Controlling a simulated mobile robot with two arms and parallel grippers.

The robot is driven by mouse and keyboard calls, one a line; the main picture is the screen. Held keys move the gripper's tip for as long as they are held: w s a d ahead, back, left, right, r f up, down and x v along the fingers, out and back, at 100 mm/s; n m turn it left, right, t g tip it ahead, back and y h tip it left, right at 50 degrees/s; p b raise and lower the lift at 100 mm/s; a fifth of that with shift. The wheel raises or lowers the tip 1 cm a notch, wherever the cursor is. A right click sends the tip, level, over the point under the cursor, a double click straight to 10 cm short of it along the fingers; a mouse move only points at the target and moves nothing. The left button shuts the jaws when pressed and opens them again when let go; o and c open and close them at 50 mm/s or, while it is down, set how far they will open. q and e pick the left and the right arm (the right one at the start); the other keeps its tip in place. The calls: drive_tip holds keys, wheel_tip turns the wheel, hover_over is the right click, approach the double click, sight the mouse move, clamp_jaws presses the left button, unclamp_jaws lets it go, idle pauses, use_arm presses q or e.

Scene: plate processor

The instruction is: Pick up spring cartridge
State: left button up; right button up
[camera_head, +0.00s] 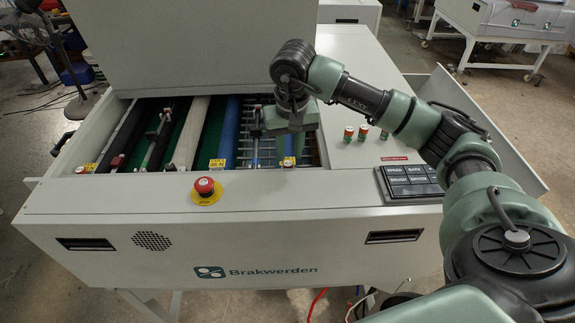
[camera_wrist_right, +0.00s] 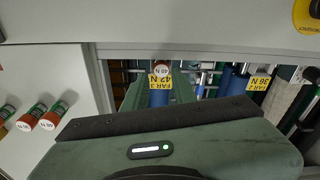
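A small spring cartridge (camera_wrist_right: 162,71) with a red and white cap marked 40 N sits in the machine at a yellow label reading FAR 3, 42 N, in the right wrist view. My right gripper (camera_wrist_right: 161,84) points down with one green finger on each side of it. I cannot tell whether the fingers touch it. In the head view my right gripper (camera_head: 291,157) is over the front edge of the roller opening and hides this cartridge. Three more cartridges (camera_head: 363,132) stand on the right panel. My left gripper is not in view.
The machine's opening holds rollers, including a blue one (camera_head: 226,130). A red emergency button (camera_head: 204,186) is on the front ledge. A black keypad (camera_head: 409,182) lies at the right. The raised cover (camera_head: 190,45) stands behind the opening.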

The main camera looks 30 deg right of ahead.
sight(288, 164)
drive_tip(key=f+p, duration=0.1)
drive_tip(key=f, duration=0.2)
drive_tip(key=shift+w+f+p, duration=0.2)
drive_tip(key=shift+f+p, duration=0.05)
drive_tip(key=shift+p, duration=0.15)
drive_tip(key=shift+f, duration=0.35)
clamp_jaws()
drive_tip(key=shift+r, duration=0.1)
